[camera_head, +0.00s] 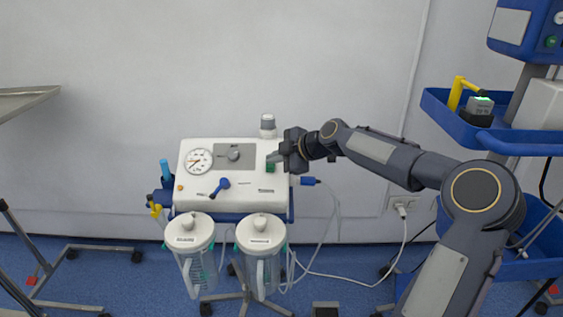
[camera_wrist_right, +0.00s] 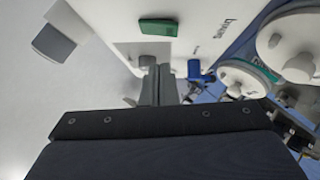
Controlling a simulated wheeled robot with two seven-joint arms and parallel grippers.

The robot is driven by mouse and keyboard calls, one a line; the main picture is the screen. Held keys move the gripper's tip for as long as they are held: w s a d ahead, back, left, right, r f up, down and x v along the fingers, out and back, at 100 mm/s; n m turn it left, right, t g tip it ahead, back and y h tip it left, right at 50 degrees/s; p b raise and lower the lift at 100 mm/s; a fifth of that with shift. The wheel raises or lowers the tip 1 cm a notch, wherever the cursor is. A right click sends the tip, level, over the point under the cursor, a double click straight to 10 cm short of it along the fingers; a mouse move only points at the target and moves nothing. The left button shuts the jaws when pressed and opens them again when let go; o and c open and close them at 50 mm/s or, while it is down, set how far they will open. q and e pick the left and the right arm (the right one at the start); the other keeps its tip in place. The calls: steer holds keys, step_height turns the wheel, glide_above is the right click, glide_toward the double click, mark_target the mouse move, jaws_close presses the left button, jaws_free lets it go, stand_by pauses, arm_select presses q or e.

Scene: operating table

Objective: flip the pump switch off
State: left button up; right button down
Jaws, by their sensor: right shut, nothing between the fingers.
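The suction pump (camera_head: 240,172) is a white box with a gauge, a knob and a blue lever on its front panel. The pump switch (camera_head: 270,166) is green and sits at the panel's right side, partly beside my fingers. In the right wrist view the green switch (camera_wrist_right: 158,27) shows clearly, just beyond my fingertips. My right gripper (camera_head: 274,157) reaches in from the right, at the switch. In the wrist view its fingers (camera_wrist_right: 154,72) are together and empty, close to the panel; I cannot tell whether they touch it. My left gripper is not in view.
Two clear jars with white lids (camera_head: 189,232) (camera_head: 261,234) hang below the pump. A grey cap (camera_head: 268,125) stands on top of it. A blue-tray cart (camera_head: 470,132) stands at the right. White tubing and a cable run to a wall socket (camera_head: 401,205). A metal table edge (camera_head: 25,99) is at the left.

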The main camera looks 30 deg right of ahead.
steer(key=w+r+v, duration=0.1)
steer(key=v, duration=0.9)
steer(key=shift+d, duration=0.2)
steer(key=shift+s, duration=0.1)
steer(key=s+a+f+m+g+h, duration=0.2)
steer(key=s+a+f+m+g, duration=0.25)
steer(key=s+a, duration=0.75)
steer(key=s+a+f+m, duration=0.2)
steer(key=s+f+m, duration=0.15)
steer(key=s, duration=0.25)
steer(key=s+a+f+m+y, duration=0.1)
steer(key=s+a+f+m, duration=0.15)
steer(key=s+m, duration=0.3)
steer(key=s+a+f+m, duration=0.2)
steer(key=s+f+m, duration=0.1)
steer(key=s, duration=0.4)
step_height(320, 180, up, 22)
steer(key=p, duration=2.2)
steer(key=shift+w, duration=0.2)
